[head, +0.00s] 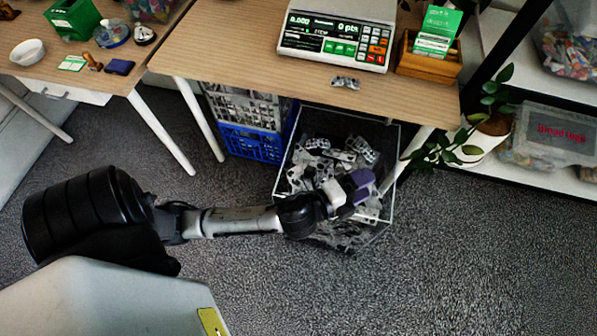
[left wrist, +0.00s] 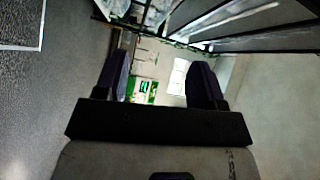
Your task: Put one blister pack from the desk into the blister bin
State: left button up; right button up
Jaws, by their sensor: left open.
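A small silver-grey blister pack (head: 345,82) lies on the desk (head: 225,50), near its front edge and below the scale. The blister bin (head: 279,172) is an open-topped container with a pale rim, on the floor at the desk's front. Many silver blister packs (head: 325,155) lie in it. My left gripper (head: 366,188), with purple fingers, is over the bin's front right part in the head view and hides some packs. In the left wrist view the left gripper (left wrist: 160,85) is open, with nothing between its fingers. My right gripper is not in view.
A scale (head: 338,35) and a wooden box of green-and-white cards (head: 430,55) stand on the desk. A blue crate (head: 250,143) is left of the bin. A potted plant (head: 490,130) and shelves (head: 550,175) stand right. The front floor is clear.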

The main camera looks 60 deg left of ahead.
pick_arm(q)
jog(key=s+a+f+n+g, duration=0.2)
jog(key=s+f+n+g, duration=0.4)
jog(key=s, duration=0.4)
jog(key=s+a+f+n+g+y, duration=0.1)
jog(key=s+a+f+n+g, duration=0.1)
jog(key=s+f+n+g, duration=0.5)
jog(key=s+n+g, duration=0.1)
jog(key=s+n, duration=0.1)
jog(key=s, duration=0.2)
jog(key=shift+s+a+f+n+y, duration=0.2)
jog(key=shift+f+n+y, duration=0.1)
jog(key=shift+n, duration=0.1)
